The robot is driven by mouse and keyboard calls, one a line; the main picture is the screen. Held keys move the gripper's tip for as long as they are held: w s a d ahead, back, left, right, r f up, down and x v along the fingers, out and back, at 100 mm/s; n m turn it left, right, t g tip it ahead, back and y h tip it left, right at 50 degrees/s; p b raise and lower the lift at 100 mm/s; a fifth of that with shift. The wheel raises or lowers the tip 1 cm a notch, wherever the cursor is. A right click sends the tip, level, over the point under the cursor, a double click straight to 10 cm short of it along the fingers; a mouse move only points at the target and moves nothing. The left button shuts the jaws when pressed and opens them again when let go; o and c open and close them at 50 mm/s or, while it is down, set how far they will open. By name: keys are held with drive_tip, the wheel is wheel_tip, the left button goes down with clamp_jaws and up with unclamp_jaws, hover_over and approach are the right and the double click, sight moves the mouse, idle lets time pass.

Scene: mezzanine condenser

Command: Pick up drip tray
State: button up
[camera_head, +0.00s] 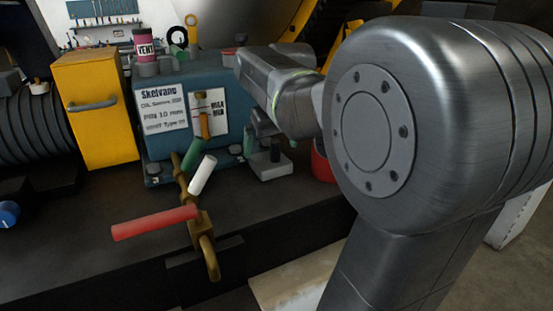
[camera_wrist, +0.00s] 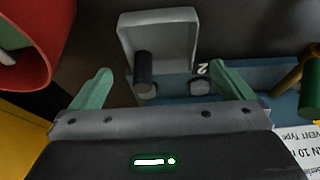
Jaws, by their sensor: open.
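The drip tray, a small grey shallow tray (camera_head: 272,170) with a dark upright knob, sits on the dark surface at the right foot of the blue machine. In the wrist view the tray (camera_wrist: 182,30) lies ahead of my gripper (camera_wrist: 165,86), with its dark knob (camera_wrist: 143,67) between the lines of the two green fingers. The fingers are spread apart and hold nothing. In the head view my gripper is mostly hidden behind my wrist, just above the tray.
The blue machine (camera_head: 180,85) stands behind and left of the tray. A red container (camera_head: 322,166) is close on the right. A brass valve with a red lever (camera_head: 155,222) juts out at the front. A yellow cabinet (camera_head: 93,115) stands left.

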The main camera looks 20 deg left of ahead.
sight(267, 164)
drive_tip(key=x, duration=0.4)
drive_tip(key=c, duration=1.2)
